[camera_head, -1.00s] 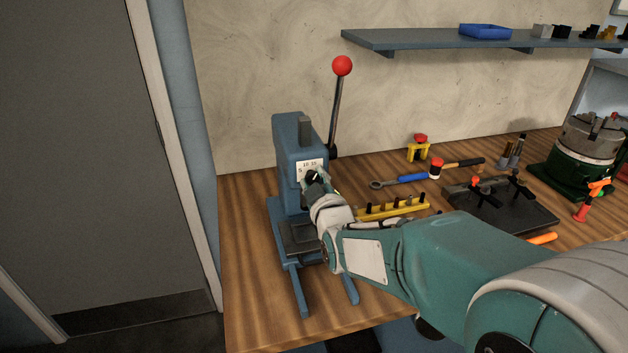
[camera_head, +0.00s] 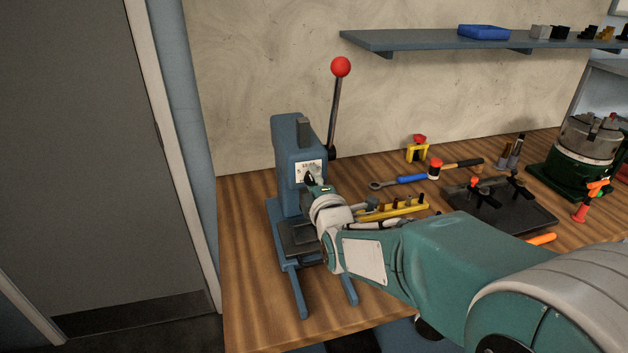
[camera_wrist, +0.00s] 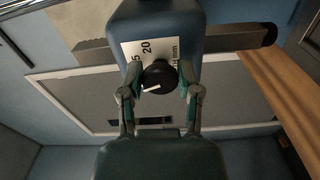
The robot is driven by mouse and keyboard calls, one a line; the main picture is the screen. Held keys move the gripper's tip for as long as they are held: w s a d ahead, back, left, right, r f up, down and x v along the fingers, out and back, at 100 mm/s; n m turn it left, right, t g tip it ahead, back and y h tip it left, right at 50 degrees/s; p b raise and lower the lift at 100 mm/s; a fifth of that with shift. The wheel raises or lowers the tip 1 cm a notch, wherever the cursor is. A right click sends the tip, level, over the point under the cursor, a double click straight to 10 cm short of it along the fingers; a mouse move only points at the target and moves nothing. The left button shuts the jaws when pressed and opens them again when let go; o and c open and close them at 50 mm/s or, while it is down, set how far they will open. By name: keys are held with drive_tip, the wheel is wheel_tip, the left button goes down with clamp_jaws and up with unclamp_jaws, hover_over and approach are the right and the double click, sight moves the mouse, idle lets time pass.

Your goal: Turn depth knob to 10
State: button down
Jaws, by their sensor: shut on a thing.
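The depth knob (camera_wrist: 157,76) is a round black knob with a white pointer line, on the front of the blue arbor press (camera_head: 290,140). In the wrist view the pointer line lies toward the left and slightly down. A white scale label (camera_wrist: 150,48) behind it shows 20, a partly hidden 5 and "mm"; the knob and my gripper hide other marks. My gripper (camera_wrist: 159,82) has one finger on each side of the knob and is shut on it. In the head view my gripper (camera_head: 314,183) covers most of the knob, below the label (camera_head: 309,170).
The press lever with a red ball (camera_head: 340,67) rises behind the press. A yellow rack (camera_head: 397,209), a blue-handled wrench (camera_head: 413,180) and a dark fixture plate (camera_head: 510,210) lie to the right on the wooden bench (camera_head: 245,270). A shelf (camera_head: 420,42) hangs above.

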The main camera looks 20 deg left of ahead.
drive_tip(key=shift+s+f+n, duration=0.1)
drive_tip(key=shift+f+n, duration=0.1)
drive_tip(key=shift+n, duration=0.3)
drive_tip(key=shift+c, duration=2.4)
unclamp_jaws()
drive_tip(key=shift+a, duration=0.1)
drive_tip(key=shift+o, duration=0.9)
drive_tip(key=shift+a, duration=0.15)
drive_tip(key=shift+s+d+r, duration=0.1)
drive_tip(key=shift+s+d, duration=0.05)
drive_tip(key=shift+d, duration=0.15)
drive_tip(key=v, duration=1.1)
drive_tip(key=shift+s, duration=0.25)
drive_tip(key=shift+a, duration=0.15)
